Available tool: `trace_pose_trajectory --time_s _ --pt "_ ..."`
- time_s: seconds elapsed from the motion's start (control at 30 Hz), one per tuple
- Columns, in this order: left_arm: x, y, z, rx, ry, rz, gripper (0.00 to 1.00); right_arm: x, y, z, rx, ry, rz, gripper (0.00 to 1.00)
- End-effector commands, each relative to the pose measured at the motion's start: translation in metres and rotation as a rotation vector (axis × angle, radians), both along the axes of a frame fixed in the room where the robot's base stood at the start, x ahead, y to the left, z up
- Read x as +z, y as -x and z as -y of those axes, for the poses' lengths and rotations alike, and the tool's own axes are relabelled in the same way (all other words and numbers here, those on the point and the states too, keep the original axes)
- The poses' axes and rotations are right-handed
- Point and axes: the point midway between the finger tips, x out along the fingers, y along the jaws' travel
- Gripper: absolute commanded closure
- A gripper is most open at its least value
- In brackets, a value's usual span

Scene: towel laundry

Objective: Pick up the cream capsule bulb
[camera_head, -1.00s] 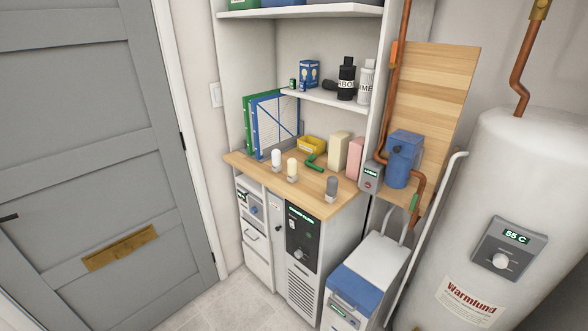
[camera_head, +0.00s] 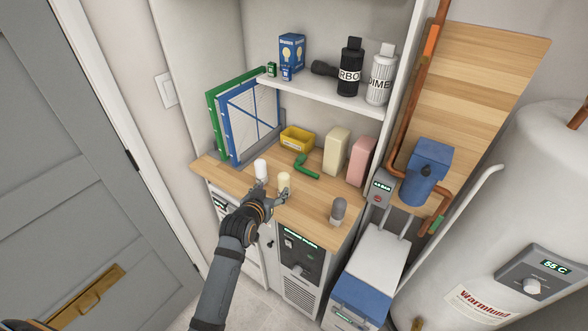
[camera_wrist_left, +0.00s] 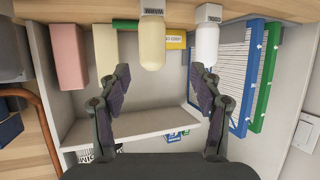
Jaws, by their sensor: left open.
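The cream capsule bulb (camera_head: 284,181) stands upright on the wooden counter near its front edge. In the left wrist view the cream bulb (camera_wrist_left: 152,43) is just beyond the fingertips, roughly in line with the gap between them. My left gripper (camera_head: 273,192) is open and empty, close in front of the bulb. Both fingers of the left gripper (camera_wrist_left: 160,76) show spread in the wrist view. A white capsule bulb (camera_head: 261,170) stands just left of the cream one in the head view. My right gripper is not in view.
A grey bulb (camera_head: 338,210) stands to the right on the counter (camera_head: 310,216). Behind are a green pipe-like piece (camera_head: 306,167), a yellow bin (camera_head: 297,139), cream (camera_head: 336,150) and pink (camera_head: 360,160) blocks, and a blue-framed panel (camera_head: 252,125). A shelf (camera_head: 330,104) hangs above.

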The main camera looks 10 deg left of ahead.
Motion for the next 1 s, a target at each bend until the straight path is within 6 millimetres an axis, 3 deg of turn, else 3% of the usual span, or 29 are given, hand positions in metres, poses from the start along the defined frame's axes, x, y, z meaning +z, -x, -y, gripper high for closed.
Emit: trace_pose_trajectory --time_s 0.17,0.43,0.67,0.83,1.0 --pt "0.003 -0.006 0.0 0.0 0.001 0.006 0.35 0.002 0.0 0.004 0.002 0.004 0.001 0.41" --pt "-0.014 -0.045 0.002 0.0 0.0 0.004 0.35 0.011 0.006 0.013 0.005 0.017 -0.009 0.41" --pt "-0.017 -0.054 0.003 0.0 0.001 0.004 0.35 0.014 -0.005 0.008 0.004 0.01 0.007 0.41" --pt "-0.024 -0.078 0.007 0.0 0.0 0.003 0.35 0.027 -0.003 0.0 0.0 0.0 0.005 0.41" --pt "-0.034 -0.095 0.008 0.0 0.0 0.005 0.35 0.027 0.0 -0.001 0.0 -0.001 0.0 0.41"
